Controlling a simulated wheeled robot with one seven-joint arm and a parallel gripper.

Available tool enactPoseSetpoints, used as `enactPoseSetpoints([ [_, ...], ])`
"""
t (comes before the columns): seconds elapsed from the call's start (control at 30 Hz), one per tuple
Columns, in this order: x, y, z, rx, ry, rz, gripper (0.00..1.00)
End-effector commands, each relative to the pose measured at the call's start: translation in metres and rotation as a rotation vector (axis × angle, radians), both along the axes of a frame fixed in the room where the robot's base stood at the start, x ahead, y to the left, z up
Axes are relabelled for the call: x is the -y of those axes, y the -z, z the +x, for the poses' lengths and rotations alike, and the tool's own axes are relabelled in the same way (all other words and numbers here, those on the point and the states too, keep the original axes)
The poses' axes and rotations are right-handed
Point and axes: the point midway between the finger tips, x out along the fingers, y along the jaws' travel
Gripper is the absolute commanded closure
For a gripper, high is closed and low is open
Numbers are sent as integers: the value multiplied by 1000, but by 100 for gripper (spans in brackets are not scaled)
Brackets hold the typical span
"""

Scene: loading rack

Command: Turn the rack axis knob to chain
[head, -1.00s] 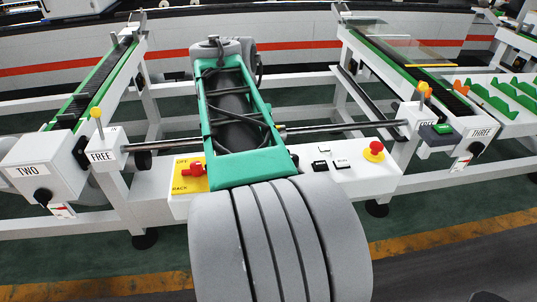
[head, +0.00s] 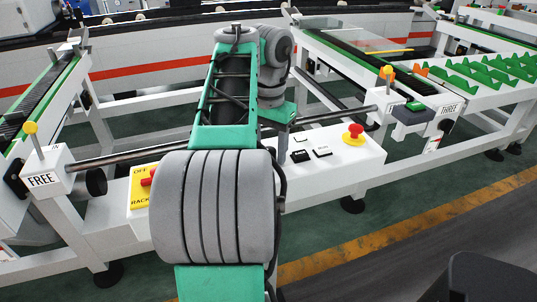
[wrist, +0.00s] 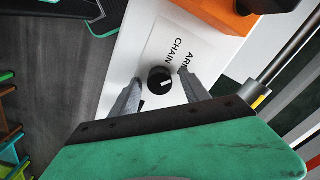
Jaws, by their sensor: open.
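In the wrist view a round black knob (wrist: 159,80) with a short white mark sits on a white panel (wrist: 140,48). The words CHAIN and ARM are printed beside it. The white mark points to the right in the picture. My gripper (wrist: 158,86) is open, its two grey fingers on either side of the knob. I cannot tell whether either finger touches it. In the head view my arm hides the gripper, and I cannot make out this knob there.
In the head view the rack's front panel (head: 345,165) carries a red button (head: 352,135) and black switches. A yellow OFF/RACK plate (head: 140,192) is partly behind my arm. An orange block (wrist: 215,14) lies near the knob. Open floor (head: 420,235) is at front right.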

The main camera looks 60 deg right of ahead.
Motion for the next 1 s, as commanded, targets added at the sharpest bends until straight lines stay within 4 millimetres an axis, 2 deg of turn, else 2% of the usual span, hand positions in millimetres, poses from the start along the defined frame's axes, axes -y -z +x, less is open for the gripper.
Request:
enactPoseSetpoints([
  [0.13, 0, -1, 0, 0, 0, 0, 48],
  [0.77, 0, -1, 0, 0, 0, 0, 99],
  [1.0, 0, -1, 0, 0, -3, 0, 100],
])
